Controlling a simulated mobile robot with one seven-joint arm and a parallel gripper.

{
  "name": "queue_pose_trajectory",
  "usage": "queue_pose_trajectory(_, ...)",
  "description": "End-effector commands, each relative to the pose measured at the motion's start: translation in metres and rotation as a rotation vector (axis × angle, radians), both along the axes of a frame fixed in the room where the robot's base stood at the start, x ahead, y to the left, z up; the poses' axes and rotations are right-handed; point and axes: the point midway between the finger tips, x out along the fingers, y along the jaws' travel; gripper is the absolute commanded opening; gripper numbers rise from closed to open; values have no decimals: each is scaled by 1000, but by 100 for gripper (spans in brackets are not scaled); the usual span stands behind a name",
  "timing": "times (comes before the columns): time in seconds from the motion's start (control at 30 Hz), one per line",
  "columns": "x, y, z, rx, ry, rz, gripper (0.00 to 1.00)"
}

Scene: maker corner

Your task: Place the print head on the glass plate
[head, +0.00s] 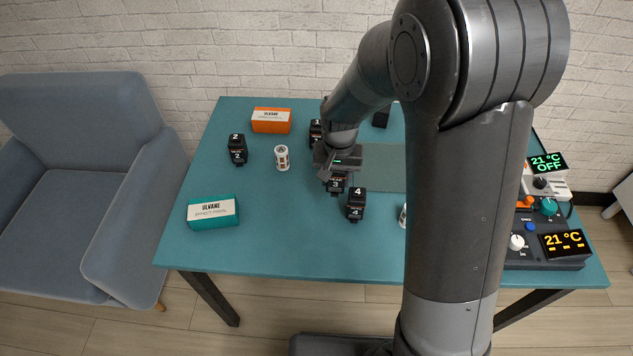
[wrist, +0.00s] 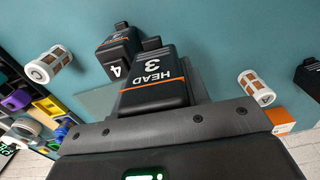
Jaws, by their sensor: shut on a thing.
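My gripper (head: 337,170) is shut on a black print head marked 3 (head: 335,187), near the middle of the table. In the wrist view the print head (wrist: 155,88) shows its "HEAD 3" face and orange stripe in front of the jaws. The glass plate (head: 385,168) is a pale green see-through rectangle just right of the gripper, partly hidden by my arm. Print head 4 (head: 356,205) stands close to the right of the held head; it also shows in the wrist view (wrist: 118,50). I cannot tell how high the held head is above the table.
Print head 2 (head: 237,150) stands at left and print head 1 (head: 315,132) behind the gripper. White cylinders stand left (head: 282,158) and right (head: 403,216). An orange box (head: 271,121), teal box (head: 213,212) and control unit (head: 548,245) sit around. The front table (head: 300,250) is clear.

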Motion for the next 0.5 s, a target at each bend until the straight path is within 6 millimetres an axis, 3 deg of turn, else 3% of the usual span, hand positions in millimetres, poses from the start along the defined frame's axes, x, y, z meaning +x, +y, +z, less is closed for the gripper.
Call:
queue_pose_trajectory(0.17,5,-20,8,0,0,-15,13)
queue_pose_trajectory(0.27,19,-39,10,0,-2,-46,13)
queue_pose_trajectory(0.37,39,-70,12,0,0,-93,13)
queue_pose_trajectory(0.5,69,-124,14,0,-1,-173,13)
